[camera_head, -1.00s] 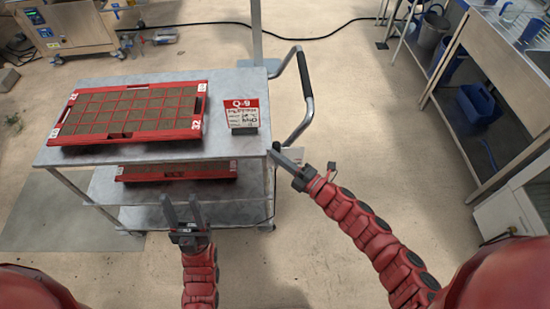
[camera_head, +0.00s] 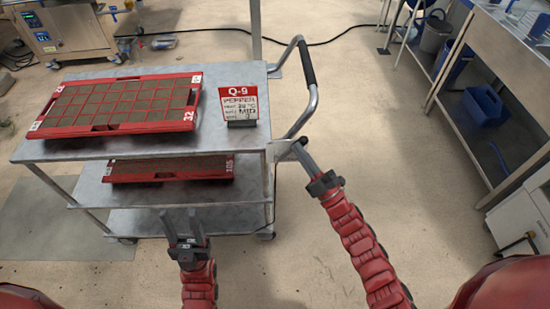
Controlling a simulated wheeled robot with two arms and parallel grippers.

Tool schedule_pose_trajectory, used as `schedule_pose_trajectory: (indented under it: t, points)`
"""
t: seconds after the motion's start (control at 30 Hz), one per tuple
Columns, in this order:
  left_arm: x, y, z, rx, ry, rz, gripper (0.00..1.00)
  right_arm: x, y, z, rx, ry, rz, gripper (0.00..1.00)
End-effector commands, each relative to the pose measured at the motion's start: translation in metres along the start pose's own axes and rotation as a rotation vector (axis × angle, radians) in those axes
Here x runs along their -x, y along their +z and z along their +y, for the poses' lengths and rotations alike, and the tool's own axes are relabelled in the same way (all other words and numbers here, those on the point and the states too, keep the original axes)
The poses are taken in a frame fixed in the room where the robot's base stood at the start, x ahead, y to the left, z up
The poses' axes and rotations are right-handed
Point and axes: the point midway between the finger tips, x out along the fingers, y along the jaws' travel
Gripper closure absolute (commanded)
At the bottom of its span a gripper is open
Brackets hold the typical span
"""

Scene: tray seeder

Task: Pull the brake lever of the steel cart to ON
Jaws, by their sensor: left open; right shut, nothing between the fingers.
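The steel cart (camera_head: 242,146) stands ahead on the left, with a bent push handle (camera_head: 310,98) at its right end. A small dark knob (camera_head: 300,142), apparently the end of the brake lever, shows just off the cart's right top corner. My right gripper (camera_head: 303,152) is shut with nothing between its fingers. Its fingertips are at this knob and partly cover it; I cannot tell whether they touch. The lever's shaft and any ON marking cannot be made out. My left gripper (camera_head: 186,222) is open and empty, in front of the cart's lower shelves.
A red seed tray (camera_head: 120,129) and a red-and-white Q-9 sign (camera_head: 239,102) stand on the cart top. Another red tray (camera_head: 170,174) lies on the shelf below. A steel bench (camera_head: 475,120) with a blue bin (camera_head: 484,104) stands at right. Floor between is clear.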

Motion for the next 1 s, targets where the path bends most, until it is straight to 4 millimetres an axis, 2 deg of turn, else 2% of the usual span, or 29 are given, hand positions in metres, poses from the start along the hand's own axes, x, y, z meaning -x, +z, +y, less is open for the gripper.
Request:
schedule_pose_trajectory:
  t: [0.03,0.4,0.7,1.0]
  points:
    - [0.015,0.003,0.001,0.0,0.0,0.0,0.5,0.007,0.007,-0.005,-0.031,0.037,0.0,1.0]
    - [0.056,0.009,0.003,0.0,0.0,0.0,0.5,0.028,0.027,-0.007,-0.244,0.256,0.0,1.0]
    - [0.071,0.012,0.004,0.0,0.0,0.0,0.5,0.036,0.034,-0.01,-0.344,0.359,0.001,1.0]
    - [0.075,0.013,0.004,0.0,0.0,0.0,0.5,0.038,0.035,-0.011,-0.375,0.39,0.002,1.0]
